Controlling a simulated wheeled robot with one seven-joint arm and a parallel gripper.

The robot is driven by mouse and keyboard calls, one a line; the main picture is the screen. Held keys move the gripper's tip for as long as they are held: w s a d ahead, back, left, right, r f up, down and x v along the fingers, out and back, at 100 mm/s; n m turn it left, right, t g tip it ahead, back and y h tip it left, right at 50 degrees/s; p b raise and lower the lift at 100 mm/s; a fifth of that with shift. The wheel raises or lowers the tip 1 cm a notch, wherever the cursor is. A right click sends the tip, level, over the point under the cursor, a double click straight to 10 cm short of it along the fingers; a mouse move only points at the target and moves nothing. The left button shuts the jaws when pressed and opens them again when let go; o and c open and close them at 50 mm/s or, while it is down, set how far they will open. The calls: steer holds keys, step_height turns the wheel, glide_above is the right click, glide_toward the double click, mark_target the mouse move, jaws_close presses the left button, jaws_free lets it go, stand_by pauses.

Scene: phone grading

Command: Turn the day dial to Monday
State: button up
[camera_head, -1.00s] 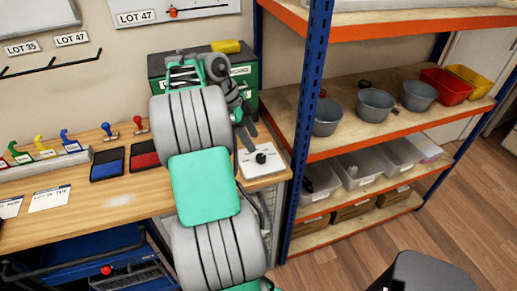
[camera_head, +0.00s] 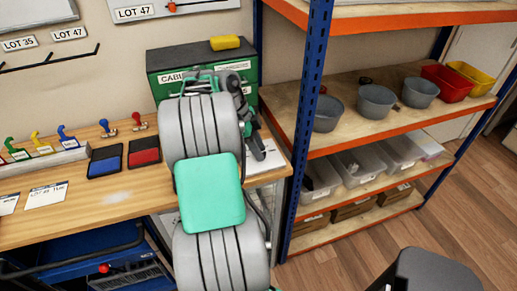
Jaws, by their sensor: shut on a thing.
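The day dial is a black knob on a white plate (camera_head: 268,168) at the right end of the wooden bench. Only part of the plate shows, at the right of my arm. My gripper (camera_head: 260,154) is over the plate, pointing down, shut on the dial's knob. The fingers and arm hide the knob and its day marks, so the day it points to cannot be read.
A green cabinet (camera_head: 166,60) with a yellow object (camera_head: 225,43) on top stands behind my arm. A blue-posted shelf (camera_head: 312,120) is close at the right. Blue (camera_head: 105,161) and red (camera_head: 145,151) stamp pads lie on the bench at the left.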

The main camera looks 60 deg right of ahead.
jaws_close()
